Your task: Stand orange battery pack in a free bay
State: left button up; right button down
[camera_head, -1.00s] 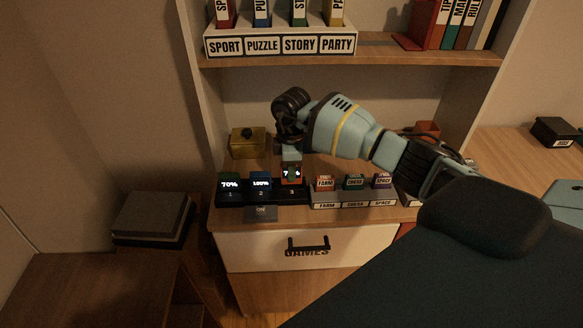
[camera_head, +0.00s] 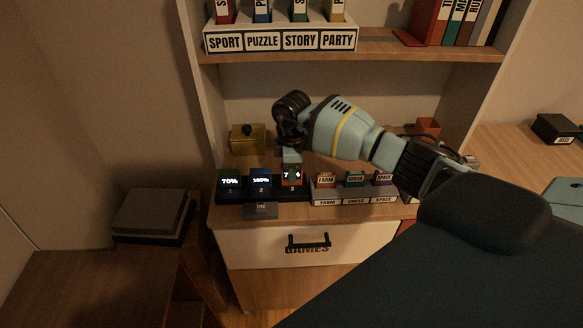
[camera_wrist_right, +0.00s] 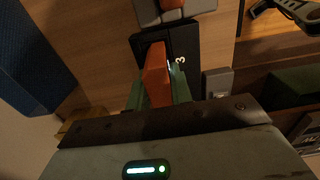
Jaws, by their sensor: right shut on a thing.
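The orange battery pack (camera_head: 292,175) is upright at bay 3 of the black charging dock (camera_head: 292,196), with its display partly covered. My right gripper (camera_head: 291,160) comes down from above and is shut on the pack's top. In the right wrist view, the orange pack (camera_wrist_right: 157,75) sits between the green fingers (camera_wrist_right: 159,95), over the dock section marked 3 (camera_wrist_right: 183,42). I cannot tell whether its foot rests fully on the bay floor. A pack reading 70% (camera_head: 230,183) stands in bay 1 and a blue pack reading 100% (camera_head: 261,182) in bay 2. My left gripper is not in view.
A grey holder (camera_head: 355,201) with FARM, CHESS and SPACE cartridges stands right beside the dock. A yellow box (camera_head: 247,141) is behind it. A small grey ON block (camera_head: 261,211) is in front. A shelf (camera_head: 380,50) hangs above my arm.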

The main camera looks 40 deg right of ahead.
jog(key=shift+f, duration=0.75)
jog(key=c, duration=1.2)
grip_release()
jog(key=shift+o, duration=0.2)
notch_tip(320, 180, up, 8)
jog(key=shift+f, duration=0.1)
